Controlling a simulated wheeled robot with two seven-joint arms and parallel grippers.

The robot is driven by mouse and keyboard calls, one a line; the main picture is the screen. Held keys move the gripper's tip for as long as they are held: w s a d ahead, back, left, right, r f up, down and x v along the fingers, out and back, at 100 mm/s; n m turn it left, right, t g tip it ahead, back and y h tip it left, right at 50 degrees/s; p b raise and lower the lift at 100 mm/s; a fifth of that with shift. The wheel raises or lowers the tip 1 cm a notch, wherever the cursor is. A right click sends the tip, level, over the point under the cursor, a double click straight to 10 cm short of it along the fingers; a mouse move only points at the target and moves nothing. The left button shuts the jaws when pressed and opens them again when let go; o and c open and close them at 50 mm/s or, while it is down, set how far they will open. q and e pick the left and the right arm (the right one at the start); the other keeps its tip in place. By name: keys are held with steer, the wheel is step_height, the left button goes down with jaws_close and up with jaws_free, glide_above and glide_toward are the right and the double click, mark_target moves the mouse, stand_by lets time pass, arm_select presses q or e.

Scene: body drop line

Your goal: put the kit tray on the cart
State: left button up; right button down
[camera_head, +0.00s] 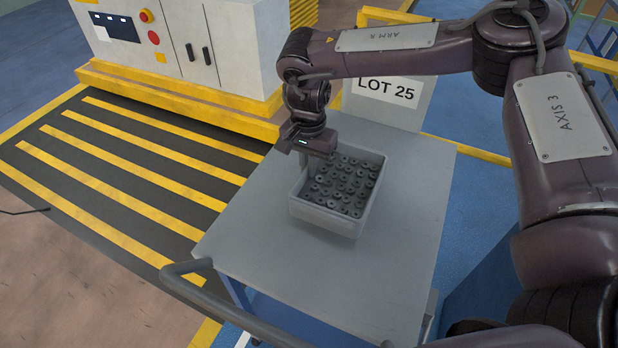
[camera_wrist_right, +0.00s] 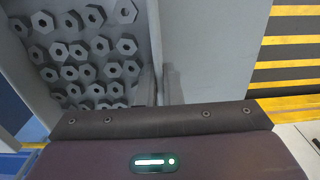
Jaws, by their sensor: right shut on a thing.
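The kit tray (camera_head: 322,219) is a grey open box filled with several dark hex nuts. It is level over the middle of the grey cart top (camera_head: 255,232); I cannot tell for sure whether its base touches the surface. My right gripper (camera_head: 304,165) points down at the tray's left wall and is shut on it. In the right wrist view the tray (camera_wrist_right: 152,30) lies to the left with its nuts showing, and the gripper's fingers (camera_wrist_right: 158,85) are at its wall. My left gripper is not in view.
A "LOT 25" sign (camera_head: 388,92) stands at the cart's far edge. The cart's handle (camera_head: 185,268) is at the near left. A white cabinet (camera_head: 190,45) on a yellow base stands behind a striped floor area (camera_head: 120,165). The cart top is bare around the tray.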

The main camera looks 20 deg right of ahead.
mark_target(308, 180)
steer(key=shift+f+p, duration=0.3)
steer(key=shift+f, duration=2.15)
steer(key=shift+f, duration=0.15)
steer(key=c, duration=1.6)
jaws_free()
step_height(308, 180, up, 12)
steer(key=shift+r+b, duration=0.2)
steer(key=shift+b, duration=0.45)
